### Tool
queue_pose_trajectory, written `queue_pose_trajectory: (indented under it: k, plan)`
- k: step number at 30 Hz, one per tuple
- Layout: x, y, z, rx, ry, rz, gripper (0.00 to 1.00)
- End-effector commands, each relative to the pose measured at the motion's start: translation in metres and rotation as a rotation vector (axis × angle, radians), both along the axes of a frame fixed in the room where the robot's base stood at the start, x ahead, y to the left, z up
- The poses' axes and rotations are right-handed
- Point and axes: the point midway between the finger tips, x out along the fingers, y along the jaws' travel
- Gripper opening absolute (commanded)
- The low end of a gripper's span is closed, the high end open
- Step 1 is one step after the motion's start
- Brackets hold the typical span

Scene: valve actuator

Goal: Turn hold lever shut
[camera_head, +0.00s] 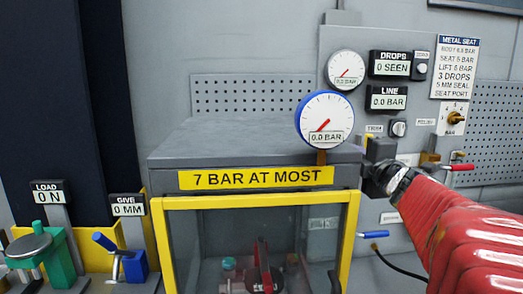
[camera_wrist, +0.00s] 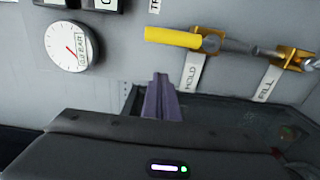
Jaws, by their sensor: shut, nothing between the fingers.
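The hold lever has a yellow grip (camera_wrist: 173,38) and lies across the top of the wrist view, its grip pointing left from a brass valve body. A tag reading HOLD (camera_wrist: 192,76) hangs below it. My gripper (camera_wrist: 161,80) is shut and empty, its fingertips just below the yellow grip in the wrist view. I see a gap between them in the picture, but cannot tell the depth. In the head view my gripper (camera_head: 371,168) is at the wall panel, right of the cabinet, and hides most of the lever.
A second brass valve (camera_wrist: 293,57) with a FILL tag is right of the hold lever. A red handle (camera_head: 462,167) and a blue handle (camera_head: 375,234) stick out nearby. The yellow-framed cabinet (camera_head: 255,201) and blue-rimmed gauge (camera_head: 325,120) stand close left of my gripper.

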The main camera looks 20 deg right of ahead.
Motion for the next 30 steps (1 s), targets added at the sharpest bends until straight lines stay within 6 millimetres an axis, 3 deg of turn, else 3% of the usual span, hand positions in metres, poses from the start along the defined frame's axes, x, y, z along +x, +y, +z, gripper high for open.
queue_pose_trajectory:
  k: [12,30]
  plan:
    - [-0.005,-0.046,0.0,-0.001,0.001,-0.02,0.0]
    - [-0.004,-0.051,0.0,0.01,-0.002,-0.022,0.0]
